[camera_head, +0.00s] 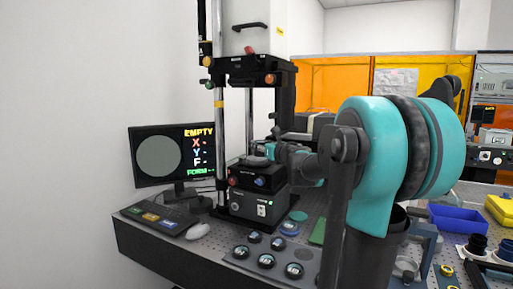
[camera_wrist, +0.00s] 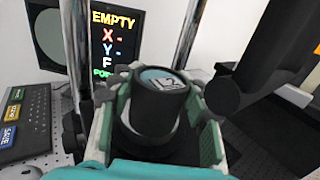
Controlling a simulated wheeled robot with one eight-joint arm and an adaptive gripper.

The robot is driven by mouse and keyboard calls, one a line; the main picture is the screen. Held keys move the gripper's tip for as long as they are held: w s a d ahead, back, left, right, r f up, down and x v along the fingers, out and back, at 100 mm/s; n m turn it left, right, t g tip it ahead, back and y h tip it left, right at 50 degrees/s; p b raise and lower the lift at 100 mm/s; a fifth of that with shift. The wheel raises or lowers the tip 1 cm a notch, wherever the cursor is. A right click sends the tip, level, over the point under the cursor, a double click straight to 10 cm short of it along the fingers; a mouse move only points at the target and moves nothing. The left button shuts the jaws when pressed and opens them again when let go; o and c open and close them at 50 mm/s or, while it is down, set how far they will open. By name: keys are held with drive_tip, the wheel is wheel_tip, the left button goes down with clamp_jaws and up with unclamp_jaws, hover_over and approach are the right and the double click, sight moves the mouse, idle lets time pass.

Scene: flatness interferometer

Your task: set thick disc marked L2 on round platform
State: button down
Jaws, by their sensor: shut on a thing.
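The thick disc marked L2 (camera_wrist: 158,98) is dark with a pale blue top, and its label faces the wrist camera. My gripper (camera_wrist: 160,110) is shut on it, with a green-padded finger on each side. In the head view my gripper (camera_head: 271,150) is at the instrument, just over the round platform (camera_head: 256,162). The platform is small in that view and partly hidden by my gripper. I cannot tell whether the disc touches it or hangs slightly above.
The instrument's upright posts (camera_head: 219,130) stand close to my gripper. The monitor (camera_head: 163,155) at left reads EMPTY. Several dark labelled discs (camera_head: 267,261) sit on the table in front. A keypad (camera_head: 158,218) and mouse (camera_head: 198,231) lie at left, a blue bin (camera_head: 458,219) at right.

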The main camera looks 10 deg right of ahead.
drive_tip(key=w, duration=0.2)
drive_tip(key=w+a+f, duration=0.1)
drive_tip(key=shift+w+a, duration=0.1)
drive_tip(key=shift+f, duration=0.25)
drive_tip(key=shift+f, duration=0.15)
drive_tip(key=c, duration=0.8)
unclamp_jaws()
drive_tip(key=v, duration=1.2)
